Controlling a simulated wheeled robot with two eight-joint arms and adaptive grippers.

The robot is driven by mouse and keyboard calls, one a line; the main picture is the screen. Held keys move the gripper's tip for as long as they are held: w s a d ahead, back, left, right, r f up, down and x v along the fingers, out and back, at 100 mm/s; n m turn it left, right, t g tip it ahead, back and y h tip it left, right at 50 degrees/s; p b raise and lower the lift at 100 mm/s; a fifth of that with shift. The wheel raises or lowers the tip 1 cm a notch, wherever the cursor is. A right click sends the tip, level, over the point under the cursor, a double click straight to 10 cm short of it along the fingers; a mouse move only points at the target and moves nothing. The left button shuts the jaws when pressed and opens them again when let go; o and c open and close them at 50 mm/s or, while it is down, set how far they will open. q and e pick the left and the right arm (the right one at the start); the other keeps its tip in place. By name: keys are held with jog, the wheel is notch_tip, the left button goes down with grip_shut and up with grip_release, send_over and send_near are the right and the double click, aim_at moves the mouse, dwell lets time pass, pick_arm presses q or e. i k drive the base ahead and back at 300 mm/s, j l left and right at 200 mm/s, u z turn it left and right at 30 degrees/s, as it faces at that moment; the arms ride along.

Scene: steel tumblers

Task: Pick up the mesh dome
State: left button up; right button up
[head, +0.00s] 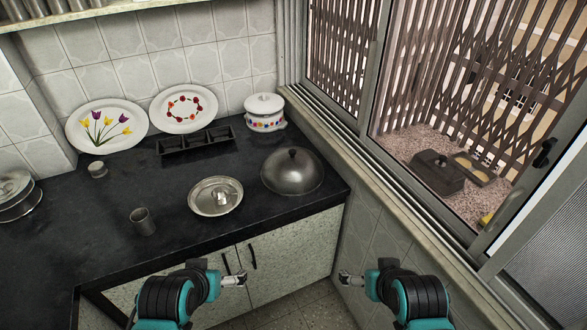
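The mesh dome (292,173) is a dark grey, rounded cover with a small black knob on top. It sits on the black counter (110,248) near its right corner, by the window. My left gripper (240,281) is in front of and below the counter's front edge, apart from the dome. My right gripper (345,278) is also low, below the counter corner and apart from the dome. Both grippers look empty, but their fingers are too small to tell open from shut.
A black divided tray (196,141), a steel tumbler (143,222) and two decorated plates stand further left. The window frame (375,170) borders the right side.

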aim_at(288, 171)
jog(key=i+z, duration=0.4)
jog(key=i+j+z, duration=0.1)
jog(key=i+z, duration=0.2)
jog(key=z, duration=0.15)
jog(key=i+j+z, duration=0.25)
jog(key=z, duration=0.15)
jog(key=i, duration=0.1)
